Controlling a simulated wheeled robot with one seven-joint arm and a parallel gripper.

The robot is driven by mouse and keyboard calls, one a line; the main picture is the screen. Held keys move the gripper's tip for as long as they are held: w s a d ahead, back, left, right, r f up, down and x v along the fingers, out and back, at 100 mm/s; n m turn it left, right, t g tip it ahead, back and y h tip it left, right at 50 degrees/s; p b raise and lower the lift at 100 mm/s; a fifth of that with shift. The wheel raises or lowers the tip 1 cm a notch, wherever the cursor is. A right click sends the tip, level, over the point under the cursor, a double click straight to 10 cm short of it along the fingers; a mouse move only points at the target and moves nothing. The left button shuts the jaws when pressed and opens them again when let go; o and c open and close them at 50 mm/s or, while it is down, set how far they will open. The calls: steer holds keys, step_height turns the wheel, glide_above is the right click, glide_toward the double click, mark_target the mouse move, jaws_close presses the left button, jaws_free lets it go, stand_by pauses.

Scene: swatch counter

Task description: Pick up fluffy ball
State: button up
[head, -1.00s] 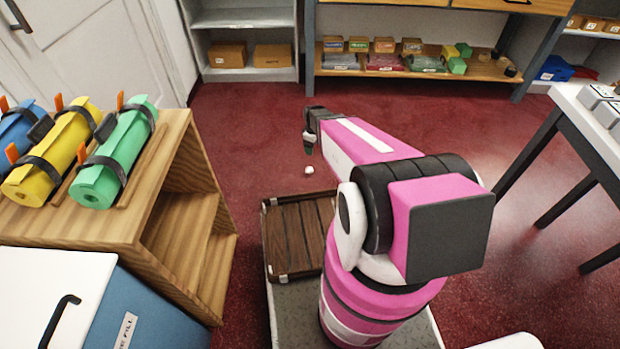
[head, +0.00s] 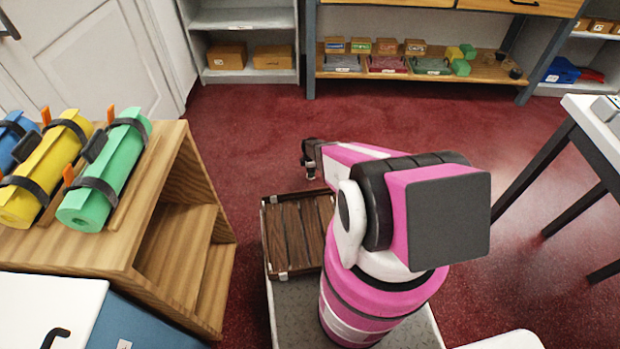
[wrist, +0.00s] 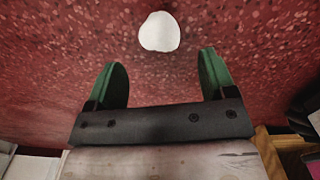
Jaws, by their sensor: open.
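A small white fluffy ball (wrist: 160,32) lies on the red floor in the wrist view, just beyond my fingertips and roughly centred between them. My gripper (wrist: 164,78) is open, its two green fingers apart with nothing between them. In the head view my gripper (head: 311,176) points down, low over the floor beyond the wooden tray; the ball is not visible there, seemingly hidden by the gripper or arm.
A brown slatted tray (head: 283,272) sits on my base. A wooden stand (head: 165,175) with coloured rolls is at the left. A white-topped table (head: 590,125) stands at the right. Shelves (head: 415,75) line the back. The red floor (head: 250,120) between is clear.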

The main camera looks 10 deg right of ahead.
steer(key=shift+a+f, duration=0.1)
steer(key=shift+f, duration=2.7)
steer(key=c, duration=0.7)
